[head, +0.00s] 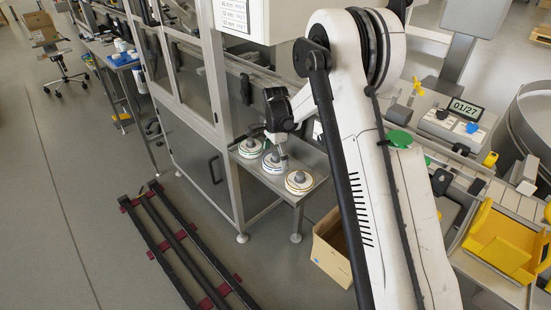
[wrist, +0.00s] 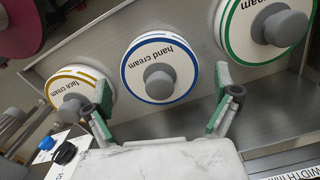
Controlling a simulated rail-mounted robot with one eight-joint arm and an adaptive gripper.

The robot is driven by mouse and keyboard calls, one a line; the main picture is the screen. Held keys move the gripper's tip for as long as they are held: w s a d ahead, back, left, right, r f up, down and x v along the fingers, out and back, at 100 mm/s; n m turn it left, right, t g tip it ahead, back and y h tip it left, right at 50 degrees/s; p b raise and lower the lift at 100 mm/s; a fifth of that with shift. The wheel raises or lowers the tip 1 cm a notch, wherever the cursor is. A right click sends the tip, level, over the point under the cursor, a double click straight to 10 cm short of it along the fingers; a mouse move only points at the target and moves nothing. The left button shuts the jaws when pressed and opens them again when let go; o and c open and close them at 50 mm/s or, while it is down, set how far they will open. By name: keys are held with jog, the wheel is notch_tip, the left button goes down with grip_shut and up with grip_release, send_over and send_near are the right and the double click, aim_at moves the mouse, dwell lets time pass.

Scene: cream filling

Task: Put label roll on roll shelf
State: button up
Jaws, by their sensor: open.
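Three white label rolls with grey centre knobs sit in a row on a grey metal shelf (head: 313,158). The blue-ringed hand cream roll (wrist: 137,72) is in the middle and also shows in the head view (head: 266,168). The yellow-ringed face cream roll (wrist: 60,92) and the green-ringed roll (wrist: 232,38), its label cut off, flank it. In the head view the green-ringed roll (head: 243,152) is at the back and the yellow-ringed roll (head: 306,188) at the front. My gripper (wrist: 163,88) is open and empty, its green-padded fingers apart near the hand cream roll. I cannot tell any contact.
A glass-sided machine frame (head: 215,95) stands behind the shelf. An open cardboard box (head: 328,262) is on the floor beside it, and dark rails (head: 180,245) run along the floor. A dark red disc (wrist: 22,22) shows at the wrist view's upper left.

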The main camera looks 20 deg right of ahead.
aim_at(276, 154)
notch_tip(276, 154, up, 11)
jog(key=p, duration=0.1)
dwell(0.3)
jog(key=shift+r, duration=0.1)
